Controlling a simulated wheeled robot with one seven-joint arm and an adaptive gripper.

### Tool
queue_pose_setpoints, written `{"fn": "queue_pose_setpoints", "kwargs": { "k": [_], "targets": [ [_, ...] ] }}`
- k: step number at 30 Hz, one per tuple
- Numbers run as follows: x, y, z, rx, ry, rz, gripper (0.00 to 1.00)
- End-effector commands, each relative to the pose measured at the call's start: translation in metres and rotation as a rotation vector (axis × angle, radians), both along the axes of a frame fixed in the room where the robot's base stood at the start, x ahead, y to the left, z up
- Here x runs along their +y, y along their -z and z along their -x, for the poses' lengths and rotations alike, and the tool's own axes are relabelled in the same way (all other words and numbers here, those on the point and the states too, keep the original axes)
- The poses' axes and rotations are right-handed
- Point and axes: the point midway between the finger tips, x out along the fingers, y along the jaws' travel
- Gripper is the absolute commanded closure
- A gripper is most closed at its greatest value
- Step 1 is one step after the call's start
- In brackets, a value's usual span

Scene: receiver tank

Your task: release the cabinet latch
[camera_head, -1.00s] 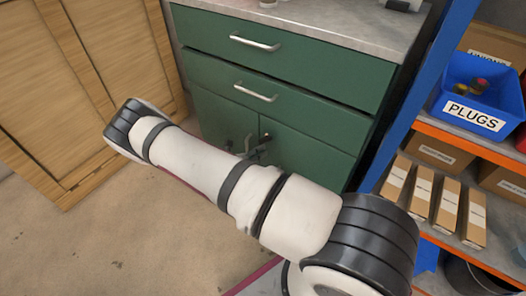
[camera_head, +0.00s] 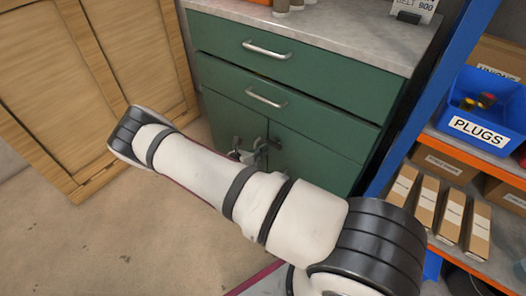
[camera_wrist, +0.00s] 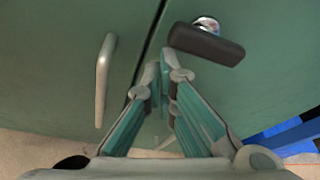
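The green cabinet (camera_head: 312,100) has two doors below its drawers. In the wrist view, the dark latch lever (camera_wrist: 205,43) sits on the right door, slightly tilted from horizontal, with a silver round boss (camera_wrist: 207,24) behind it. A pale upright bar handle (camera_wrist: 103,80) is on the left door, across the dark door seam. My gripper (camera_wrist: 159,76) points at the doors near the seam, its fingertips nearly together with nothing visible between them. The tips are just below and left of the lever; whether they touch it is unclear.
Two drawers with bar handles (camera_head: 266,50) are above the doors. A blue-and-orange shelf with a blue PLUGS bin (camera_head: 482,115) and several cartons (camera_head: 451,212) stands close on the right. Wooden panels (camera_head: 85,90) stand on the left. Some floor (camera_head: 130,245) is clear at lower left.

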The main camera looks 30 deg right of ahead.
Motion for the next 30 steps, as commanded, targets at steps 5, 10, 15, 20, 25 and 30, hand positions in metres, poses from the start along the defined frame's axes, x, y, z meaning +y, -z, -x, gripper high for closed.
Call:
{"fn": "queue_pose_setpoints", "kwargs": {
  "k": [5, 10, 15, 20, 25, 30],
  "targets": [
    [0.0, -0.002, -0.002, -0.002, 0.0, 0.002, 1.0],
    [0.0, -0.002, -0.002, -0.001, -0.001, 0.003, 1.0],
    [0.0, -0.003, -0.002, -0.001, -0.001, 0.004, 1.0],
    [0.0, -0.003, -0.003, -0.003, -0.001, 0.004, 1.0],
    [0.002, 0.008, -0.002, -0.001, -0.001, 0.003, 1.0],
    [0.007, 0.034, -0.001, 0.001, 0.001, 0.001, 1.0]
  ]
}}
